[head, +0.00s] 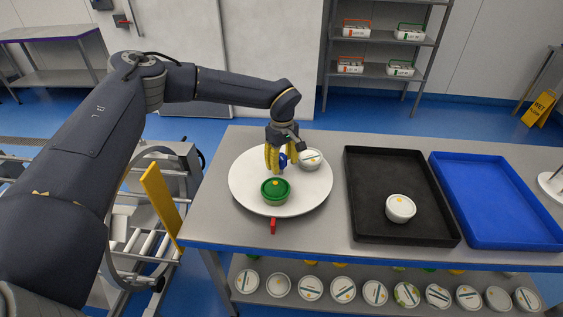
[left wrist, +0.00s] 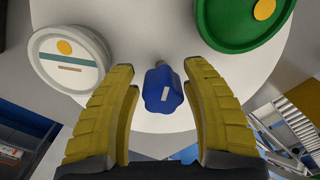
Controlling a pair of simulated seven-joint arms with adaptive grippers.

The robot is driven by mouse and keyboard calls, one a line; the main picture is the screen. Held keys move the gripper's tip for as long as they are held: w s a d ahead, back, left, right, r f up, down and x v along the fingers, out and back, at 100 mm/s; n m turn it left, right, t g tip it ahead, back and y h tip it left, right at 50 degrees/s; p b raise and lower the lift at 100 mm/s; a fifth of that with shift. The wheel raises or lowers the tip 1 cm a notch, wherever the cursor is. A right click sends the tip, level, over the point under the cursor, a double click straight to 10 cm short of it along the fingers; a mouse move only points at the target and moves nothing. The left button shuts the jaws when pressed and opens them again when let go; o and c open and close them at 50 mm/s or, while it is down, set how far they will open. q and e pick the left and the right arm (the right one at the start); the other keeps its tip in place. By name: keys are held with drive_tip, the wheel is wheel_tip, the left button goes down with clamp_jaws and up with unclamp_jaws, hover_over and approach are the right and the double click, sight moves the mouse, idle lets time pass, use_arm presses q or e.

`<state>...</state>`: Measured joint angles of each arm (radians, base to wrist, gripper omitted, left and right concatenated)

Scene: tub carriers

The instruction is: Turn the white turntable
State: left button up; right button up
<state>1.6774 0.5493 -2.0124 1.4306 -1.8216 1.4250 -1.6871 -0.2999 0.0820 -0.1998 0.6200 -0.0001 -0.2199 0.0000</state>
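The white turntable (head: 247,182) is a round disc on the grey table. It carries a green-lidded tub (head: 275,191) at its front and a white-lidded tub (head: 311,159) at its back right. My left gripper (head: 277,168) is over the turntable, between the tubs. In the left wrist view, its yellow fingers (left wrist: 160,85) are open, one on each side of a blue knob (left wrist: 162,90) on the turntable, with narrow gaps showing. The white-lidded tub (left wrist: 68,58) is at the upper left there and the green-lidded tub (left wrist: 240,20) at the upper right. My right gripper is out of view.
A red marker (head: 273,226) is at the turntable's front edge. To the right are a black tray (head: 375,200) holding a white tub (head: 401,208) and an empty blue tray (head: 490,200). Several tubs line the shelf below (head: 350,306).

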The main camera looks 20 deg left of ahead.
use_arm(q)
drive_tip(key=shift+o, duration=1)
drive_tip(key=shift+a, duration=0.15)
drive_tip(key=shift+a+r, duration=0.1)
drive_tip(key=shift+r, duration=0.05)
wheel_tip(320, 180, up, 12)
drive_tip(key=shift+f, duration=0.15)
